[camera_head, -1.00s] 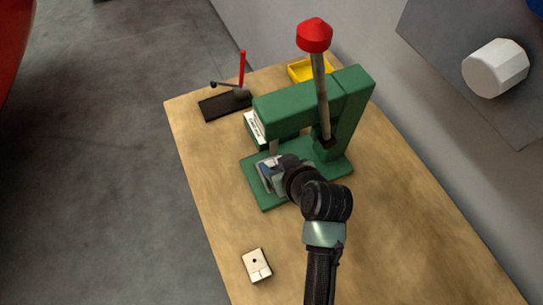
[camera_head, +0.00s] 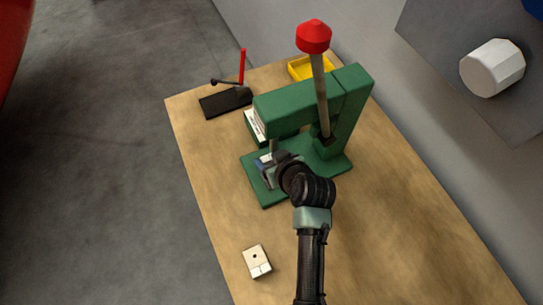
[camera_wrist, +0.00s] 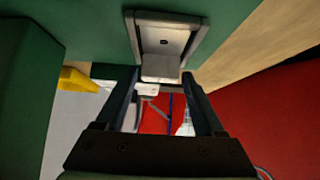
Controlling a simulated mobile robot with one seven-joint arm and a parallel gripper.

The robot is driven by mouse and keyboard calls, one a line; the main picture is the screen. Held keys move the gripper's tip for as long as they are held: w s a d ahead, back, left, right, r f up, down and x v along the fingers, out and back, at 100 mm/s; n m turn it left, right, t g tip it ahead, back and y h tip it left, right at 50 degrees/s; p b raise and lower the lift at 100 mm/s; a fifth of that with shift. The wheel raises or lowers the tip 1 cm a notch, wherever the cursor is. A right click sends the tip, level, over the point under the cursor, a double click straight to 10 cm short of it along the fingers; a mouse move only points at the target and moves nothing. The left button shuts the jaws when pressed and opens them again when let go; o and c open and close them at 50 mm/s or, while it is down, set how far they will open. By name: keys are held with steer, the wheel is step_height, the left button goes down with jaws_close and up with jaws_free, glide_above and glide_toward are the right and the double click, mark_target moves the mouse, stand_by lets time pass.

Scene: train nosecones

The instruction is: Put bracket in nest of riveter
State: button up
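The green riveter (camera_head: 300,105) stands on the table with its red-topped lever upright. My gripper (camera_head: 266,172) is under its head, over the front of its green base. In the wrist view, the grey metal bracket (camera_wrist: 165,42), a plate with a small dark hole and a bent flange, lies within a dark frame that looks like the nest (camera_wrist: 203,38), against green. My gripper (camera_wrist: 160,74) has its two fingers apart, one on each side of the flange, with what look like narrow gaps. My gripper largely hides the nest in the head view.
A pale block with a hole (camera_head: 256,261) lies near the table's left edge. A black plate tool with a red handle (camera_head: 226,101) and a yellow tray (camera_head: 309,68) are at the back. The table's right side (camera_head: 400,210) is clear.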

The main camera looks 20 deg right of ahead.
steer(key=shift+o, duration=0.8)
steer(key=shift+r, duration=0.25)
steer(key=v, duration=1.2)
steer(key=shift+f, duration=0.1)
